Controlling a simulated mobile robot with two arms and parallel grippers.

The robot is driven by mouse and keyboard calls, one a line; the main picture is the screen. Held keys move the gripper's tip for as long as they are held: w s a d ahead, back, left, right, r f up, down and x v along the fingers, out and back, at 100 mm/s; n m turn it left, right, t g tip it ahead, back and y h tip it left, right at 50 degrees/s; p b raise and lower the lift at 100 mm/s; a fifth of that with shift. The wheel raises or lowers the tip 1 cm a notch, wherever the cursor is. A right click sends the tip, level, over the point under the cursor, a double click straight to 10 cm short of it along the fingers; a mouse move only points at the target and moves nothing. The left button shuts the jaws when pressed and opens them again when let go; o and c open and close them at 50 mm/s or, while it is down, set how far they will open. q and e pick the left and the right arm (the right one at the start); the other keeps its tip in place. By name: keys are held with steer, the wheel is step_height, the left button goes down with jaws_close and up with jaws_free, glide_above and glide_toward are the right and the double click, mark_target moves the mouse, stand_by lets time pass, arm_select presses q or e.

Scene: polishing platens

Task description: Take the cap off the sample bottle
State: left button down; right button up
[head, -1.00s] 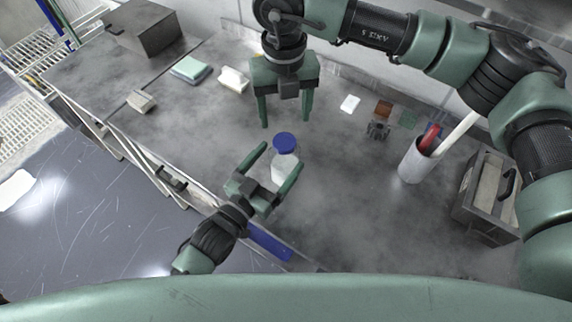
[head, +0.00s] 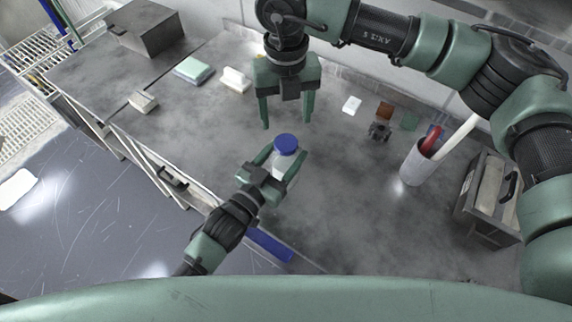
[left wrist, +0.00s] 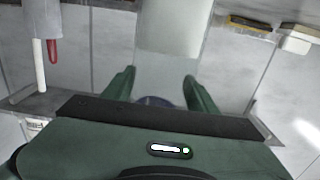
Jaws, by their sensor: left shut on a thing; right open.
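The sample bottle (head: 281,162) is clear with whitish contents and has a blue cap (head: 286,143) on its top. My left gripper (head: 285,154) is shut on the bottle's body, one finger on each side below the cap. In the left wrist view the bottle (left wrist: 168,70) shows between the fingers (left wrist: 158,80), with a bit of the blue cap (left wrist: 156,101) at the gripper's edge. I cannot tell whether the bottle stands on the bench or is slightly raised. My right gripper (head: 286,122) is open and empty, pointing down, behind the cap in the picture.
A white cup (head: 415,165) with a red-handled tool and a white rod stands to the right, near a grey box (head: 488,195). Small coloured pieces (head: 384,110) lie at the back. A sponge-like block (head: 193,70) lies at the left. The bench around the bottle is clear.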

mark_target(286, 142)
steer(key=m, duration=0.8)
steer(key=shift+m, duration=0.3)
steer(key=shift+f, duration=0.25)
step_height(286, 142, down, 8)
steer(key=shift+r, duration=0.25)
steer(key=shift+c, duration=0.3)
